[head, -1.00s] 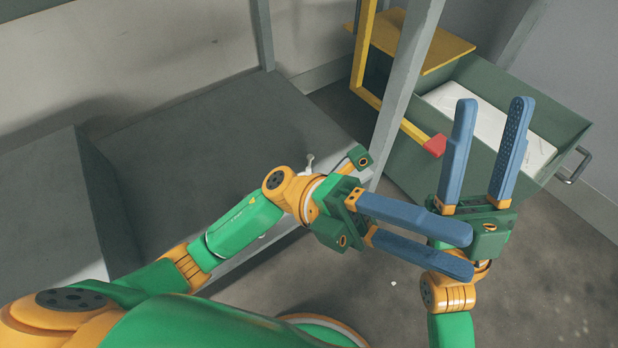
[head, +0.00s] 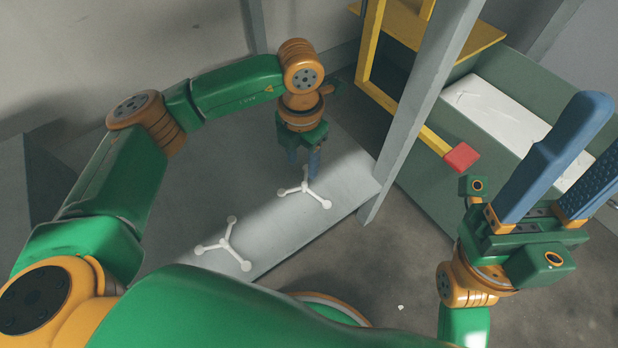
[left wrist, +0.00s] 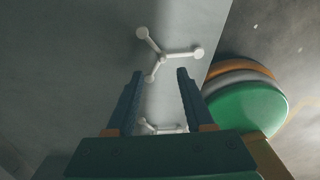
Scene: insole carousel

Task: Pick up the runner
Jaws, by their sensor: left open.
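Two white three-armed runners lie on the grey table. The farther runner (head: 305,187) is right under my left gripper (head: 303,166), which points down with open, empty jaws. In the left wrist view this runner (left wrist: 162,128) shows between the fingers (left wrist: 160,76), partly hidden by the gripper body. I cannot tell whether the fingers touch it. My right gripper (head: 570,160) is raised at the right, open and empty.
The grey table (head: 345,178) is otherwise bare around the runners. A grey post (head: 415,105) stands at its right corner. Beyond it are a yellow frame with a red end block (head: 461,157) and a green bin (head: 440,150) with a white sheet inside.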

